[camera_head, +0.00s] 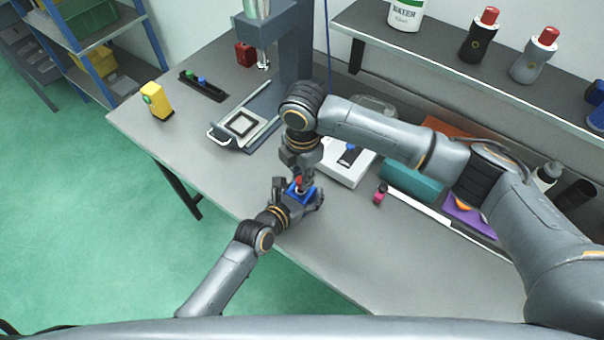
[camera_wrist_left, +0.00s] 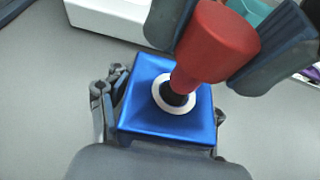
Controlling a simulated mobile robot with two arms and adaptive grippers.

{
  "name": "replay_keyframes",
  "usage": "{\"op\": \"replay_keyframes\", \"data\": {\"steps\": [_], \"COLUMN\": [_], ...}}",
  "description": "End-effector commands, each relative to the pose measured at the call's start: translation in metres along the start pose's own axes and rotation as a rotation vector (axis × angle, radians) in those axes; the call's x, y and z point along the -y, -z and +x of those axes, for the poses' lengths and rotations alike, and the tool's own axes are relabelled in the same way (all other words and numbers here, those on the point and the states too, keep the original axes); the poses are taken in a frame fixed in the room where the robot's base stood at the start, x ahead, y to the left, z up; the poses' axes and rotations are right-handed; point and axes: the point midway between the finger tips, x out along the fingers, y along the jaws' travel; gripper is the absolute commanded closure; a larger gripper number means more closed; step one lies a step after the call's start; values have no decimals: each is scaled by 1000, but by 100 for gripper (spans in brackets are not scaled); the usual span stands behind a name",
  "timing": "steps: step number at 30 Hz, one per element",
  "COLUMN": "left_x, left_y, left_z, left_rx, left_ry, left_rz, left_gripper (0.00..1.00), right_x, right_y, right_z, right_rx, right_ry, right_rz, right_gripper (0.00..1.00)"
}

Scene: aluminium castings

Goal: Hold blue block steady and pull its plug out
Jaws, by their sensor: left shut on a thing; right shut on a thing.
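The plug (camera_wrist_left: 215,45) is red with a dark lower end, and stands tilted over the white ring. My right gripper (camera_head: 302,172) comes from above and is shut on the plug. In the left wrist view its fingers (camera_wrist_left: 225,45) flank the red head.
A white box (camera_head: 345,172) stands just behind the block, and a small pink item (camera_head: 380,193) lies to the right. A press with a framed plate (camera_head: 240,125) and a yellow device (camera_head: 156,101) are further left. The front right table is clear.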

Motion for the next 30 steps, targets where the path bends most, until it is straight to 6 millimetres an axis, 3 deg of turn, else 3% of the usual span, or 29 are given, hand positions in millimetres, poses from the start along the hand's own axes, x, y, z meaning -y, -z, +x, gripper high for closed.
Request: {"op": "replay_keyframes", "data": {"steps": [30], "left_x": [0], "left_y": [2], "left_z": [0], "left_rx": [-4], "left_ry": [1], "left_rz": [0], "left_gripper": [75], "right_x": [-1], "right_y": [0], "right_z": [-46], "right_rx": [0], "right_ry": [-1], "right_rz": [0], "right_gripper": [100]}}
